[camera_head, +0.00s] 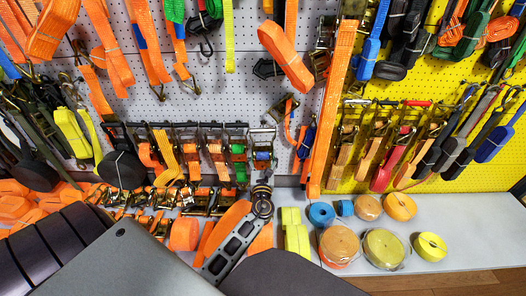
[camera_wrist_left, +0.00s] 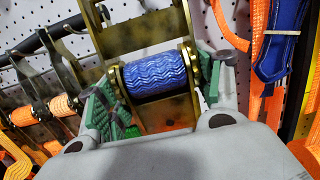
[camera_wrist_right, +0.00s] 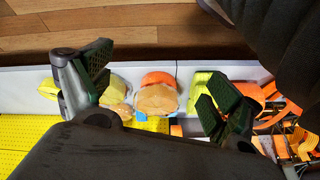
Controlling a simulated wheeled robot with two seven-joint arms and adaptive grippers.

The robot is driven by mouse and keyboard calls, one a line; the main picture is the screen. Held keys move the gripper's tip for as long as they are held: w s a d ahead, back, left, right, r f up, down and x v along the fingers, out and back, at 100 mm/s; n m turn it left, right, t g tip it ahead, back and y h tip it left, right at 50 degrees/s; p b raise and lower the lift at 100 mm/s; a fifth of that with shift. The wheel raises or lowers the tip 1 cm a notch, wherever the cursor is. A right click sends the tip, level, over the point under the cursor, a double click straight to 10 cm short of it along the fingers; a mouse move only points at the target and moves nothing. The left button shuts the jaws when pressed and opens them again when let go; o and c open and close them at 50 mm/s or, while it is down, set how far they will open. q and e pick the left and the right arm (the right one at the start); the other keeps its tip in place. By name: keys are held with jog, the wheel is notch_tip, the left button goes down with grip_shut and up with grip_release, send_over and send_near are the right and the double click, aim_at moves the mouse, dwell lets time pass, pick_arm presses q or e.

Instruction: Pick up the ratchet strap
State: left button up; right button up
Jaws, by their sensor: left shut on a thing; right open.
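The ratchet strap (camera_wrist_left: 155,82) has a gold metal buckle frame and a blue webbing roll. In the left wrist view the green pads of my left gripper (camera_wrist_left: 156,96) stand on both sides of it, shut on the strap. In the head view my left gripper (camera_head: 262,195) is low in front of the pegboard, just below a hanging ratchet buckle with blue webbing (camera_head: 262,154). The contact itself is too small to see there. In the right wrist view my right gripper (camera_wrist_right: 160,88) is open and empty above the bench. Its fingertips are wide apart.
Other ratchet buckles (camera_head: 190,150) hang in a row to the left. A long orange strap (camera_head: 333,105) hangs close on the right. Webbing rolls (camera_head: 385,248) stand on the white bench (camera_head: 470,225), whose right end is clear. Orange straps (camera_head: 20,205) crowd its left end.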

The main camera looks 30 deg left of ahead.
pick_arm(q)
jog(key=v, duration=0.2)
jog(key=r+v, duration=0.1)
jog(key=v, duration=0.1)
jog(key=p+v, duration=0.1)
jog(key=v, duration=0.2)
jog(key=shift+s+d+r, duration=0.15)
jog(key=shift+s+r, duration=0.05)
jog(key=shift+r, duration=0.05)
jog(key=shift+v, duration=1.1)
pick_arm(e)
jog(key=shift+d+r, duration=0.25)
jog(key=shift+r, duration=0.15)
pick_arm(q)
jog(key=shift+r, duration=0.15)
